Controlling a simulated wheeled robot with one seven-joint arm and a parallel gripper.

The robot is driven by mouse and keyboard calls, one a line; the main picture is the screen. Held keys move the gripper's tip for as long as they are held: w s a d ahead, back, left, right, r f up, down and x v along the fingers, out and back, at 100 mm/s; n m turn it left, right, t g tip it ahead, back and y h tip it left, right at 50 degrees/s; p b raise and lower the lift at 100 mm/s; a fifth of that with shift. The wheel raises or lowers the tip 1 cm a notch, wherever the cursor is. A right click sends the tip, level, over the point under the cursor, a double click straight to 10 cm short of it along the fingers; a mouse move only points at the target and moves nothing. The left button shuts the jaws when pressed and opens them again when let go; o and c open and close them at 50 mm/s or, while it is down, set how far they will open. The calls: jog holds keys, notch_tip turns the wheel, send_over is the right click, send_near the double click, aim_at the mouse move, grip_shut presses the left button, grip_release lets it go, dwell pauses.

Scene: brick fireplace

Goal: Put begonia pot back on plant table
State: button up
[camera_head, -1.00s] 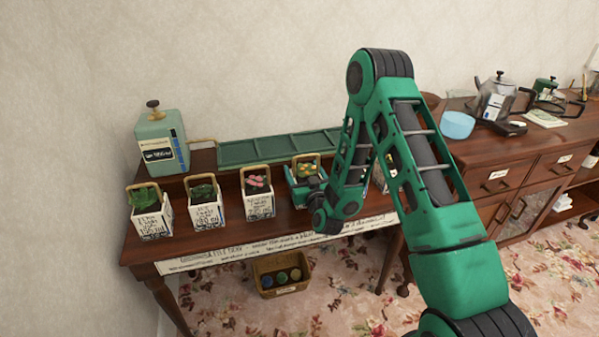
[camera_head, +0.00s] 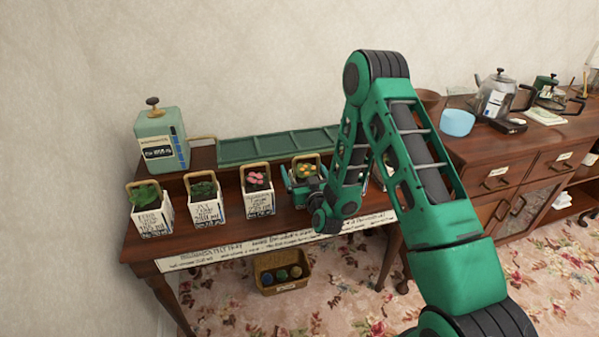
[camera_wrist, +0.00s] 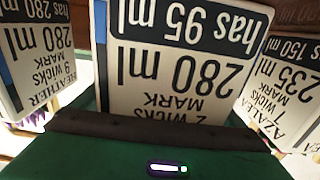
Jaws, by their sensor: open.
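A white labelled pot with orange-yellow flowers (camera_head: 306,167) stands upright on the plant table (camera_head: 150,250), fourth from the left in a row of pots. My gripper (camera_head: 304,180) is open at this pot's front, low, with green parts at both sides. It hides much of the pot's front. In the wrist view the middle pot's label (camera_wrist: 180,70) is upside down and reads 280 ml, has 95 ml; its plant name is hidden. I cannot read "begonia" anywhere. A heather pot (camera_wrist: 38,60) and an azalea pot (camera_wrist: 265,90) flank it.
A pink-flowered pot (camera_head: 258,190) and two leafy pots (camera_head: 206,200) (camera_head: 150,208) stand to the left. Behind them are a green tray (camera_head: 275,147) and a green canister (camera_head: 162,140). A basket (camera_head: 281,272) sits beneath. My arm hides the table's right part.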

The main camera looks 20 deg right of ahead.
jog(key=shift+s+r, duration=0.15)
jog(key=shift+r, duration=0.5)
jog(key=s, duration=1.1)
jog(key=shift+s, duration=0.35)
jog(key=shift+f, duration=0.1)
